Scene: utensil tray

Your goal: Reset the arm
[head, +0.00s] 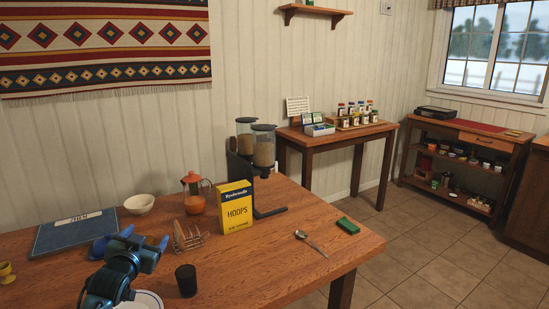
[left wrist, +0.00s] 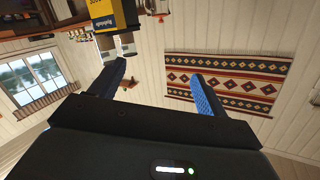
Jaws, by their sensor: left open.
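My left gripper (head: 146,238) is above the left front part of the wooden table (head: 265,262) in the head view. In the left wrist view its two blue-padded fingers (left wrist: 156,80) stand well apart, with nothing between them. The wrist picture is turned upside down, with the wall and the woven hanging beyond the fingers. My right gripper is in neither view.
Near the left gripper stand a dark cup (head: 186,280), a toast rack (head: 189,237) and an orange-lidded jug (head: 194,195). A spoon (head: 311,243) and green block (head: 348,226) lie right, with bare wood around.

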